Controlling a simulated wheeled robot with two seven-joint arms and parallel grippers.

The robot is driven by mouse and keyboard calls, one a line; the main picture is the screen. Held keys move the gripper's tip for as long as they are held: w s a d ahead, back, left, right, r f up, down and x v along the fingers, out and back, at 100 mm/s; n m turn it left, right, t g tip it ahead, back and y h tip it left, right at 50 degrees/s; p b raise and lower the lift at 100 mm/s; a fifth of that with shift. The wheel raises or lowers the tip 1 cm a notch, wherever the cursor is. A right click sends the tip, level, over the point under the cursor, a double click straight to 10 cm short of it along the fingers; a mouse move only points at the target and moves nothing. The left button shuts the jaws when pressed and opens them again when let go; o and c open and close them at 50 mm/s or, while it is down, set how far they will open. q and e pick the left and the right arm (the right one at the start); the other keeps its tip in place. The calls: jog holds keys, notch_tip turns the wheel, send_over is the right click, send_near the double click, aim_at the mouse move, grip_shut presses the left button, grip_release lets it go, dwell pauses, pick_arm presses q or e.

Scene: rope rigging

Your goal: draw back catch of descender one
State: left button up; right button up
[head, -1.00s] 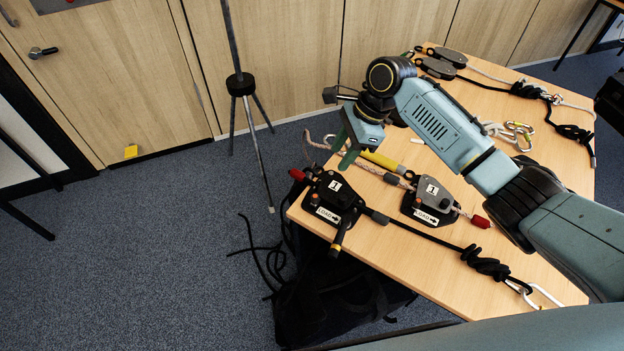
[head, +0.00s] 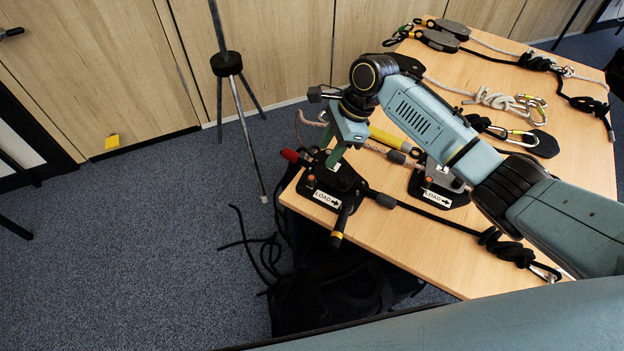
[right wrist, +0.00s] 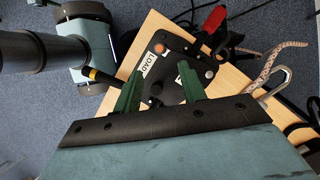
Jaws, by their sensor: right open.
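A black descender (head: 333,186) with a LOAD label lies near the table's left corner. A red-tipped lever (head: 290,155) sticks out at its upper left, and a dark handle (head: 340,226) with a yellow band points down off the table edge. My right gripper (head: 335,156) hangs over this descender and partly hides it; its number is covered in the head view. In the right wrist view the green fingers (right wrist: 160,72) are apart, with the descender body (right wrist: 168,72) showing between and beyond them. The red tip (right wrist: 214,18) lies beyond the fingertips. Nothing is held.
A grey descender (head: 440,183), partly behind my arm, lies to the right on the table (head: 400,235). Ropes, pulleys (head: 437,38) and carabiners (head: 522,136) fill the far side. A tripod stand (head: 226,65) and a dark bag (head: 330,290) are on the floor.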

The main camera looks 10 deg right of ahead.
aim_at(312, 177)
jog(key=b+x, duration=0.2)
jog(key=x, duration=0.8)
jog(key=shift+r+b, duration=0.1)
jog(key=shift+b, duration=0.2)
jog(key=shift+a+f, duration=0.25)
jog(key=shift+f, duration=0.15)
pick_arm(q)
jog(key=shift+y, duration=0.3)
jog(key=a+f, duration=0.2)
jog(key=a, duration=0.1)
jog(key=a+f, duration=0.1)
jog(key=shift+s+a, duration=0.15)
jog(key=shift+s, duration=0.1)
pick_arm(e)
jog(key=c, duration=0.9)
pick_arm(q)
jog(key=shift+w+d, duration=0.25)
jog(key=shift+d, duration=0.25)
